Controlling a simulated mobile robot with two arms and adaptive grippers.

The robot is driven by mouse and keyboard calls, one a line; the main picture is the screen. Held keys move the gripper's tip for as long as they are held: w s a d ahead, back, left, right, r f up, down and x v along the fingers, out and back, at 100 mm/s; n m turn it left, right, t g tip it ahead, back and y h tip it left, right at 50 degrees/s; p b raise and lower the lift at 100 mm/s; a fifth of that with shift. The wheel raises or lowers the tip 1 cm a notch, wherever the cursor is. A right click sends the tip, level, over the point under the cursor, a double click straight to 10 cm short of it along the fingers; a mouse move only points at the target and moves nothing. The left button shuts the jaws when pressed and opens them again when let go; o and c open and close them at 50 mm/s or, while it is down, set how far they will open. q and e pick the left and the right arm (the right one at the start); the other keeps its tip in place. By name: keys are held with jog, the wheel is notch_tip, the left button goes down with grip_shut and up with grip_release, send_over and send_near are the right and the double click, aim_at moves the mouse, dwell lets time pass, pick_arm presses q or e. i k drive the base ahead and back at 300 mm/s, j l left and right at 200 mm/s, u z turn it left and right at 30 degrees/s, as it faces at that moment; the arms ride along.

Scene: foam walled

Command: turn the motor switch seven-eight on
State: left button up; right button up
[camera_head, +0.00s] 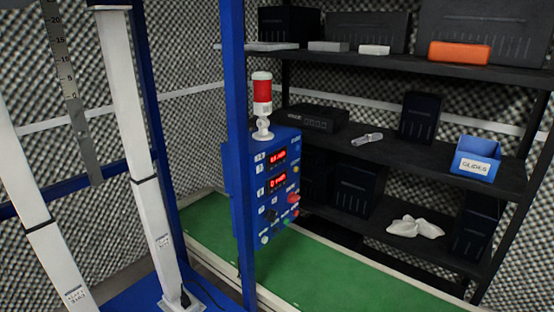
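A blue control box (269,187) is mounted on a blue upright post (236,130) near the middle of the head view. It has two red lit displays (277,156) and small knobs and buttons below them. A dark rotary knob (270,215) sits low on the face, with red buttons (294,198) to its right and a pale button (264,238) below. The labels are too small to read, so I cannot tell which control is motor switch seven-eight. Neither of my grippers is in view.
A red and white signal lamp (262,104) stands on the box. A black shelf unit (470,165) behind it holds dark cases, a blue bin (476,158) and an orange box (459,51). A green surface (345,272) runs below. White columns (139,170) and a ruler stand at left.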

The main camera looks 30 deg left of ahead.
aim_at(293, 197)
jog(key=l+u, duration=0.3)
jog(key=u, duration=0.15)
jog(key=l+u, duration=0.65)
jog(key=u, duration=0.25)
jog(key=k, duration=0.05)
